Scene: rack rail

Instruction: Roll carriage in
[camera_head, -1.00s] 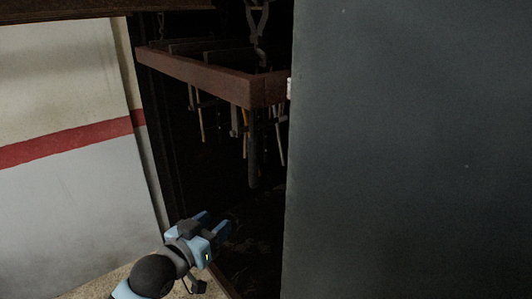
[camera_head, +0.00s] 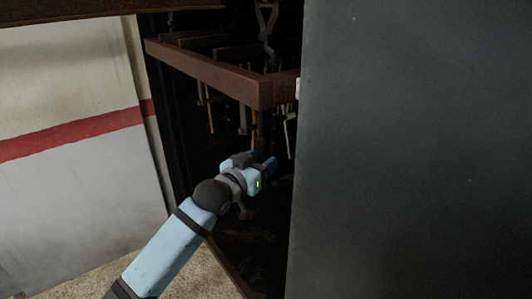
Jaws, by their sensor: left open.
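The carriage (camera_head: 215,75) is a reddish-brown rectangular frame hung from dark hooks inside a dark opening. Several thin rods and bars hang below it. Its right end is hidden behind the large grey panel. My left gripper (camera_head: 266,165) is blue and grey and open, with nothing seen between its fingers. In the picture it sits below the front corner of the carriage, close to a dark hanging bar (camera_head: 262,130). I cannot tell whether it touches that bar. My right gripper is not in view.
A large grey panel (camera_head: 420,150) fills the right side. A white and grey wall (camera_head: 70,150) with a red stripe stands at the left. A rusty beam (camera_head: 70,14) crosses the top left. The speckled floor (camera_head: 120,275) shows at the bottom. The opening's interior is very dark.

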